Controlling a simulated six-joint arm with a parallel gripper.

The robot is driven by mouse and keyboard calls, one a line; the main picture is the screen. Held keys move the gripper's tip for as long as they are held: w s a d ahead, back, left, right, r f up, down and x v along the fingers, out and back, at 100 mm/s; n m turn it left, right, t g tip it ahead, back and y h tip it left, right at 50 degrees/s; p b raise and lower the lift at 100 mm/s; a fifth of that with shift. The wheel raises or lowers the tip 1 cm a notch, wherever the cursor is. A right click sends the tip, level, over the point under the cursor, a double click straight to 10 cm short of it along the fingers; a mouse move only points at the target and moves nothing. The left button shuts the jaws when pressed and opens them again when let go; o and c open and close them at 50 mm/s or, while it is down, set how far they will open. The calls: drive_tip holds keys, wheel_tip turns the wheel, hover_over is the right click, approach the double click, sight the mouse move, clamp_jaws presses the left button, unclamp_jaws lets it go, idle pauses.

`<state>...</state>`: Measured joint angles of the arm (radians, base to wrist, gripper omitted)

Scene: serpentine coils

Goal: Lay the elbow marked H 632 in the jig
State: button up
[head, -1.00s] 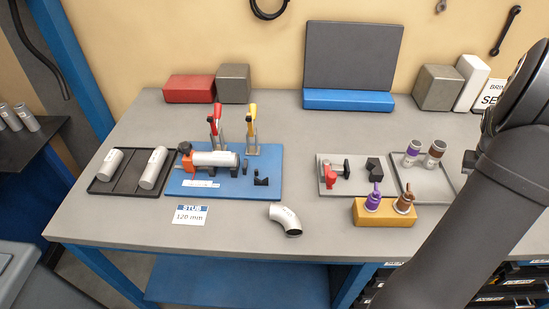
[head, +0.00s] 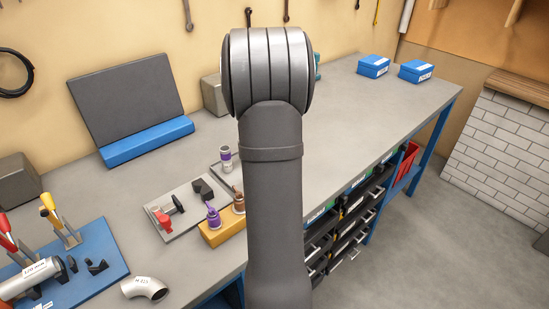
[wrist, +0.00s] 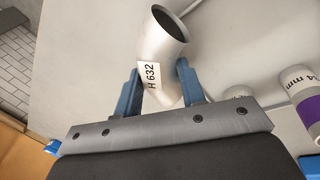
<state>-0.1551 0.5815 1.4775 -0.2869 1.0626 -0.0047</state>
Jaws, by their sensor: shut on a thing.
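The elbow marked H 632 (wrist: 155,42) is a smooth silver bent tube with a white label, its open end at the top of the wrist view. My gripper (wrist: 158,84) is shut on it, one blue finger on each side. In the head view my own arm hides the gripper and this elbow. The jig, a blue board (head: 97,240) with black supports and red- and yellow-handled clamps, is at the lower left. A tube (head: 30,278) with a white label lies in its supports, partly cut off by the frame edge.
Another elbow (head: 146,288) lies on the bench right of the blue board; its label is unreadable. A grey plate (head: 182,226) with a red clamp and a yellow block (head: 222,232) with bottles stand left of my arm. The bench at right is mostly clear before blue boxes (head: 374,66).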

drive_tip(key=s+a+r+n, duration=0.2)
drive_tip(key=s+a, duration=0.3)
drive_tip(key=a, duration=0.5)
drive_tip(key=s+a+r+n+t+y, duration=0.1)
drive_tip(key=s+a+n, duration=0.2)
drive_tip(key=s+a, duration=0.5)
drive_tip(key=s+a+r+n, duration=0.2)
drive_tip(key=s+a, duration=0.1)
drive_tip(key=a, duration=0.9)
drive_tip(key=s+a+r+n+t+y, duration=0.1)
drive_tip(key=s+a+r+n, duration=0.1)
drive_tip(key=s+a+n, duration=0.55)
drive_tip(key=s+a+r+n+y, duration=0.1)
drive_tip(key=s+a+r+n, duration=0.15)
drive_tip(key=s+a, duration=0.85)
drive_tip(key=s+d+f, duration=0.3)
drive_tip(key=f, duration=0.2)
drive_tip(key=shift+d+f, duration=0.15)
drive_tip(key=shift+d, duration=0.05)
drive_tip(key=shift+f, duration=0.2)
drive_tip(key=shift+f, duration=1.25)
drive_tip(key=shift+f, duration=0.15)
drive_tip(key=shift+f, duration=0.35)
